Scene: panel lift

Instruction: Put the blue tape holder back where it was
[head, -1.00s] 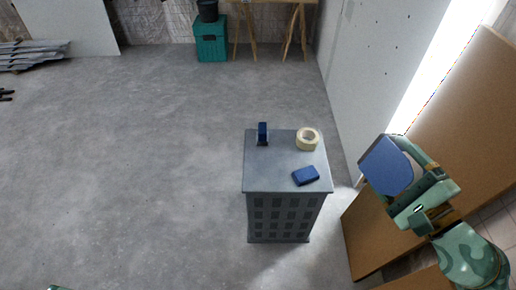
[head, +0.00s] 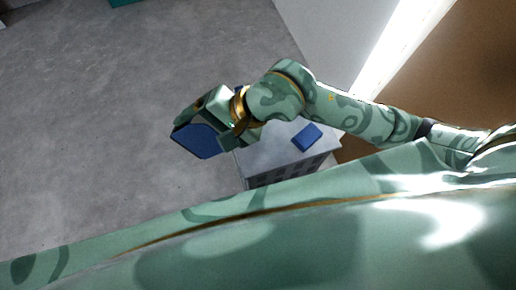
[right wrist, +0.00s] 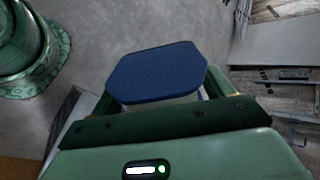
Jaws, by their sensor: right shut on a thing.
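My right gripper (head: 212,120) is shut on a flat-faced blue thing, which I take to be the blue tape holder (head: 198,142). In the head view it hangs in the air by the left edge of the grey cabinet (head: 262,162). The right wrist view shows the tape holder (right wrist: 158,73) as a broad blue face with cut corners, beyond the dark green gripper edge. Its far side is hidden. My left gripper is not in view.
A small blue box (head: 307,137) lies on the cabinet top. My right arm hides much of the top, and my own body fills the foreground. Open grey floor (head: 100,120) lies to the left. A brown board (head: 440,80) stands on the right.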

